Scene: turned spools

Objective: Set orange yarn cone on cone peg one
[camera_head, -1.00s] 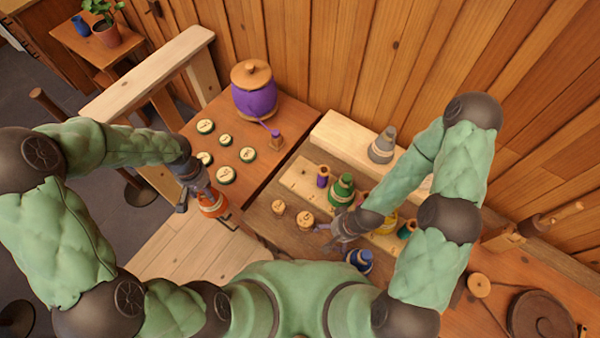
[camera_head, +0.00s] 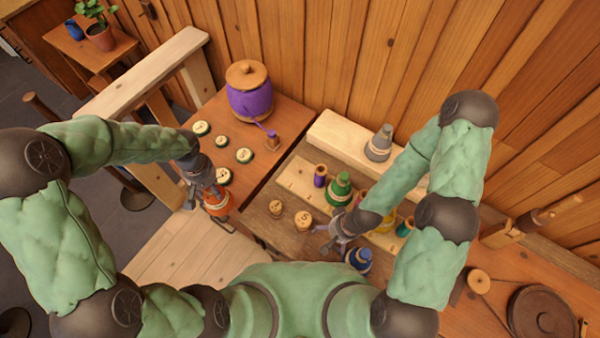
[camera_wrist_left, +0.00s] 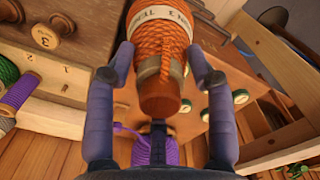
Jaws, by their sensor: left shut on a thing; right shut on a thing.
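The orange yarn cone (camera_head: 217,204) is held in my left gripper (camera_head: 207,191), beyond the near-left edge of the table. In the left wrist view the orange cone (camera_wrist_left: 160,45) sits between the two fingers, with a printed paper band and a bare brown end towards the camera. My right gripper (camera_head: 335,232) is shut near the blue cone; what it holds is too hidden to name. A pale board (camera_head: 300,181) carries a purple spool (camera_head: 320,176) and a green cone (camera_head: 340,188). Its bare end shows small numbers in the left wrist view; I cannot tell which support is cone peg one.
Two wooden knobs (camera_head: 303,220) stand in front of the pale board. A blue cone (camera_head: 358,260) and a grey cone (camera_head: 379,143) stand nearby.

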